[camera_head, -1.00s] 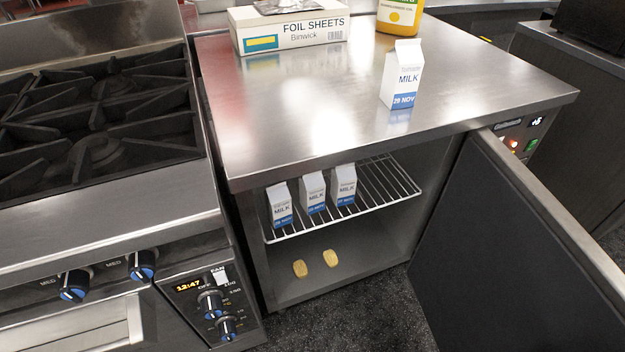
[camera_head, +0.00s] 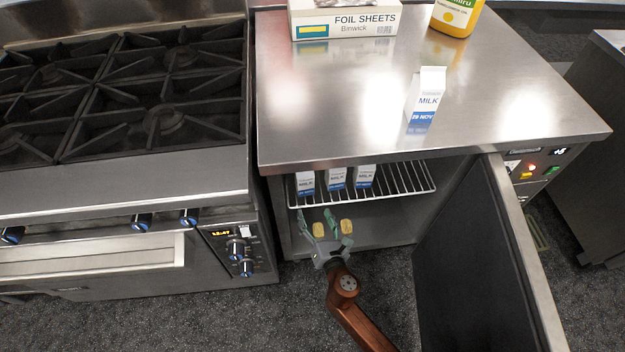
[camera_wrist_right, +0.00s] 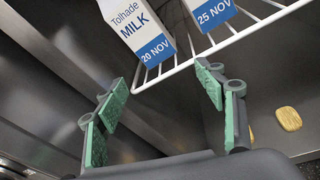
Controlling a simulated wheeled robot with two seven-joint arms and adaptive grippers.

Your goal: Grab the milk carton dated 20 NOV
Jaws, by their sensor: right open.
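The milk carton marked 20 NOV (camera_wrist_right: 150,32) stands on the wire shelf, left of a carton marked 25 NOV (camera_wrist_right: 214,12) in the right wrist view. In the head view three cartons stand on the shelf, their dates too small to read; the leftmost (camera_head: 306,183) appears to be the 20 NOV one. Another milk carton (camera_head: 427,95) stands on the counter. My right gripper (camera_head: 327,226) is open and empty in front of the cabinet, below the shelf edge. Its green-padded fingers (camera_wrist_right: 162,95) point towards the shelf, apart from the cartons. My left gripper is out of view.
The wire shelf (camera_head: 405,186) has free room on its right. The cabinet door (camera_head: 470,260) stands open on the right. Two yellow oval items (camera_head: 346,226) lie on the cabinet floor. The counter top (camera_head: 330,110) overhangs the shelf. A stove (camera_head: 150,190) is at left.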

